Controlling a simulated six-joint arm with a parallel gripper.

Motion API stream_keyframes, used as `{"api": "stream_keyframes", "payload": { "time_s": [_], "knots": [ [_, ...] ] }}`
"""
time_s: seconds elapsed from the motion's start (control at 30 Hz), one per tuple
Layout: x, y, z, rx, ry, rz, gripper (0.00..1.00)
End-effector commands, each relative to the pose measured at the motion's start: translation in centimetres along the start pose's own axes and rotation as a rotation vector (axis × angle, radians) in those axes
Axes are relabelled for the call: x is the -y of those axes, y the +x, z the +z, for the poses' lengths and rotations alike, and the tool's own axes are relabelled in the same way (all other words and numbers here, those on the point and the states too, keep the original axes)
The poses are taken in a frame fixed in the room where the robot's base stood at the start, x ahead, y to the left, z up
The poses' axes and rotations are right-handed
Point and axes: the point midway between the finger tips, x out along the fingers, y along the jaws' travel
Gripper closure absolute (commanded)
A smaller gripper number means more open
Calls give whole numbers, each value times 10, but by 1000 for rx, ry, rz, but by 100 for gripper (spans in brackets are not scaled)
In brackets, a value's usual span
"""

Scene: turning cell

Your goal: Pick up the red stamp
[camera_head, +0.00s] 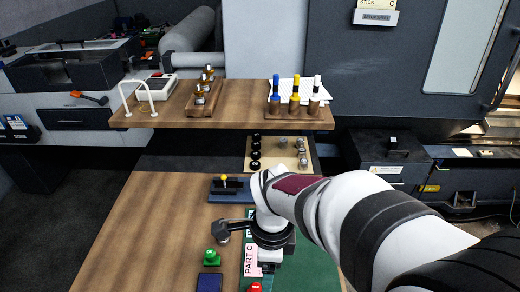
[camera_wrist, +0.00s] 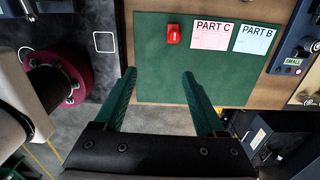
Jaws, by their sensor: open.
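The red stamp (camera_wrist: 173,34) stands on a green mat (camera_wrist: 155,60) in the wrist view, beside the card marked PART C. In the head view only the top of the red stamp (camera_head: 254,287) shows at the bottom edge. My gripper (camera_wrist: 158,75) is open and empty, with its two green fingers apart. In the wrist view the stamp appears beyond the fingertips, between their lines and slightly right of centre. The gripper in the head view (camera_head: 268,264) is partly hidden by my wrist, close to the PART C card.
PART C (camera_wrist: 212,36) and PART B (camera_wrist: 253,39) cards lie beside the stamp. A green stamp (camera_head: 211,257) and a dark blue pad (camera_head: 209,283) are left of my gripper. The table's left part is clear.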

Motion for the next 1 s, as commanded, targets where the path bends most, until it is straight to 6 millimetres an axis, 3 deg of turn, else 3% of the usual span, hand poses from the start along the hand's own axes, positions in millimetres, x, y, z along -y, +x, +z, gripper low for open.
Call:
{"api": "stream_keyframes", "payload": {
  "time_s": [0.1, 0.2, 0.5, 0.9, 1.0],
  "knots": [
    [21, 25, 23, -17, 212, -8, 28],
    [27, 38, 31, -20, 292, -15, 28],
    [27, 117, 28, -23, 305, -11, 28],
    [30, 183, 24, -20, 305, -13, 28],
    [30, 190, 24, -18, 305, -15, 28]
  ]
}}
